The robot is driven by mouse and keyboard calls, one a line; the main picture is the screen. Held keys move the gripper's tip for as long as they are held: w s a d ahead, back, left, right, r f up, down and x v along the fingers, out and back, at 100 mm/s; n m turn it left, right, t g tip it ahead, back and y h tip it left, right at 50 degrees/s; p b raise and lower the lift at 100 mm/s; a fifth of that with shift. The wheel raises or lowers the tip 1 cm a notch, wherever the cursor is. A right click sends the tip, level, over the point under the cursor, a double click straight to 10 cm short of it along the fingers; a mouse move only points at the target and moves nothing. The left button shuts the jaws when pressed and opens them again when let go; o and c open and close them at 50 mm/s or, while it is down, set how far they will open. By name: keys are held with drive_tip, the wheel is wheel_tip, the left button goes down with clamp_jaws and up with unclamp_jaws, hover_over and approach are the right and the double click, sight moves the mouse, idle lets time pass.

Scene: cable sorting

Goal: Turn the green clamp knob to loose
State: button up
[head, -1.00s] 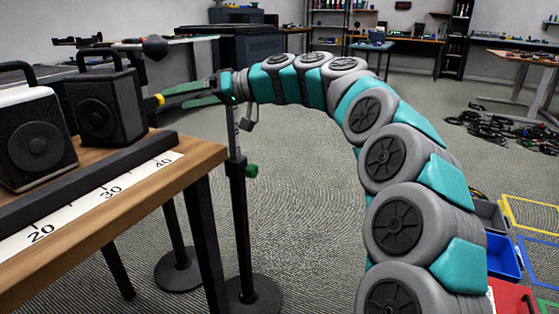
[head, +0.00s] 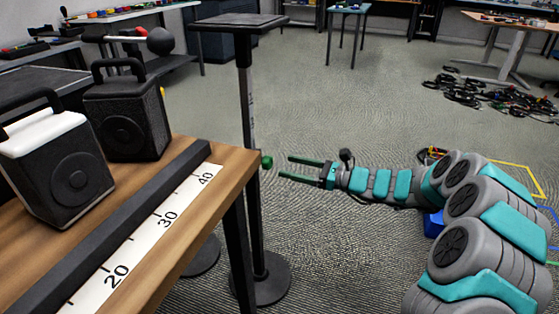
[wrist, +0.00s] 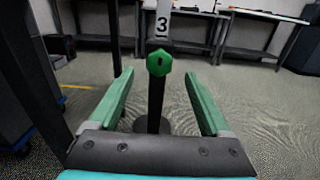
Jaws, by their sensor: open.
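The green clamp knob (head: 267,162) sits on the black stand post (head: 250,205), just beyond the table's right corner. In the wrist view the knob (wrist: 160,63) faces me as a green hexagonal shape with a dark slot, below a strip marked 3. My gripper (head: 290,168) is open and empty, to the right of the knob and pointing left at it, with a small gap between. In the wrist view my green fingers (wrist: 157,85) stand on either side of the knob's line, and the knob appears beyond their tips.
The wooden table (head: 235,165) with a ruler strip (head: 165,222) and two speakers (head: 125,115) lies left of the post. The post carries a flat black top plate (head: 238,21) and a round base (head: 262,282). Tangled cables (head: 490,92) lie on the floor at back right.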

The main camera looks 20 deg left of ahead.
sight(272, 163)
drive_tip(key=a, duration=0.5)
drive_tip(key=shift+w+a, duration=0.25)
drive_tip(key=shift+a, duration=0.15)
drive_tip(key=shift+c, duration=0.2)
clamp_jaws()
